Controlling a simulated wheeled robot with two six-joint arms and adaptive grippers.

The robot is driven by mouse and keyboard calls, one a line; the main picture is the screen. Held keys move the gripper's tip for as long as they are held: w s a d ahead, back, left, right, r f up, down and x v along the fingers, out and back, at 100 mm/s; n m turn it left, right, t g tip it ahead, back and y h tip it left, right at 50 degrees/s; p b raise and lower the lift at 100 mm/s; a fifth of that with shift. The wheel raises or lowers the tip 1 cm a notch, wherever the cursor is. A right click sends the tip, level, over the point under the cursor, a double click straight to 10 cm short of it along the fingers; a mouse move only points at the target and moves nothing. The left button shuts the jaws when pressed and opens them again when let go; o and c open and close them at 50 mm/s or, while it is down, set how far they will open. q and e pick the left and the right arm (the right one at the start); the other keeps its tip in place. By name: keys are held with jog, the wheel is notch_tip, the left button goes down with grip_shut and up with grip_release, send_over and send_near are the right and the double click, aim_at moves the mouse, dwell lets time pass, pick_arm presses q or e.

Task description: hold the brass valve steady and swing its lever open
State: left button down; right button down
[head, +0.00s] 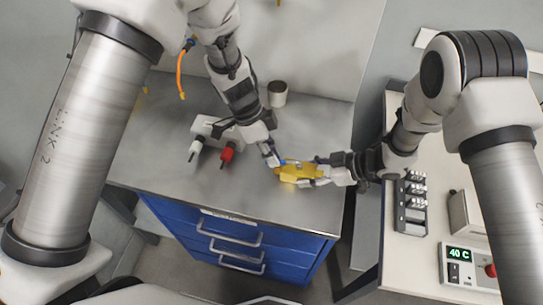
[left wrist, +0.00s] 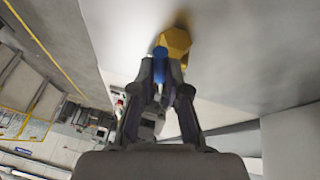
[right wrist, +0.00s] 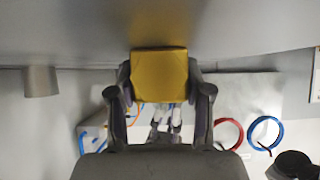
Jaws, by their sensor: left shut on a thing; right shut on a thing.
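The brass valve (head: 297,173) is on or just above the grey bench top, near its front right part. My right gripper (head: 318,172) comes from the right and is shut on the valve body. In the right wrist view the yellow body (right wrist: 159,76) sits between its two fingers. The blue lever (left wrist: 160,64) shows in the left wrist view, beside the brass hexagonal end (left wrist: 175,42). My left gripper (left wrist: 160,88) is shut on the lever. In the head view the left gripper (head: 273,158) hides part of the lever, so its angle is hard to tell.
Blue drawers (head: 235,235) lie below the front edge. A white table (head: 425,260) at right carries a box reading 40 C (head: 470,266).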

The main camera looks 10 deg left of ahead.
pick_arm(q)
jog(key=shift+w, duration=0.1)
dwell(0.3)
jog(key=c, duration=1.2)
grip_release()
jog(key=shift+o, duration=0.2)
jog(key=v, duration=1.2)
jog(key=shift+w, duration=0.1)
pick_arm(e)
jog(key=shift+c, duration=2)
grip_release()
